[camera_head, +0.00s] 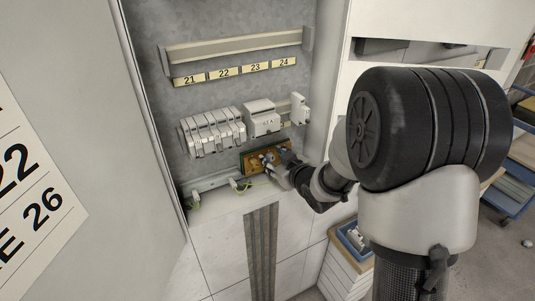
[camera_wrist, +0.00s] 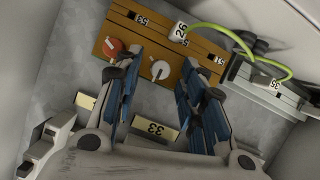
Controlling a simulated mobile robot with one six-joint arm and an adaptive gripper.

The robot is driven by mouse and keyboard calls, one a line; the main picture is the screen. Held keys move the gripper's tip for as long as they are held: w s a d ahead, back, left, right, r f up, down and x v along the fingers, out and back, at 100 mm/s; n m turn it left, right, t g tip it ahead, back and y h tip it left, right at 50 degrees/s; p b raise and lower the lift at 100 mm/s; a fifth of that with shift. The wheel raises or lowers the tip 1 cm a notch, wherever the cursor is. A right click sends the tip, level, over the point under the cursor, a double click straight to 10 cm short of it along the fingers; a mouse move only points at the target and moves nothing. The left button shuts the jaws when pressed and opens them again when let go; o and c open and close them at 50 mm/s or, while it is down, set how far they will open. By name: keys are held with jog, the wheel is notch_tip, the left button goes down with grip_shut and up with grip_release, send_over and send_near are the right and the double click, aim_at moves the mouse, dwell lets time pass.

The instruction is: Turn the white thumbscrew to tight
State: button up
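The white thumbscrew (camera_wrist: 160,70) sits on an orange-brown block (camera_wrist: 176,47) on the grey panel. A red thumbscrew (camera_wrist: 113,47) sits to its left on the same block. In the wrist view my gripper (camera_wrist: 158,62) is open, its blue-padded fingers on either side of the white thumbscrew with gaps showing. I cannot tell how far the fingertips are from the block. In the head view the block (camera_head: 249,163) is low in the cabinet, and my gripper (camera_head: 272,163) is in front of it, hiding part of it and the thumbscrews.
A white plug marked 26 (camera_wrist: 180,32) with a yellow-green wire is near the white thumbscrew. A grey terminal rail (camera_wrist: 265,92) lies at right. Above the block in the head view are grey breakers (camera_head: 212,131). The cabinet's side wall (camera_head: 328,75) is close to my arm.

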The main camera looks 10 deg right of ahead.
jog(key=shift+w, duration=0.15)
jog(key=shift+c, duration=0.3)
grip_shut()
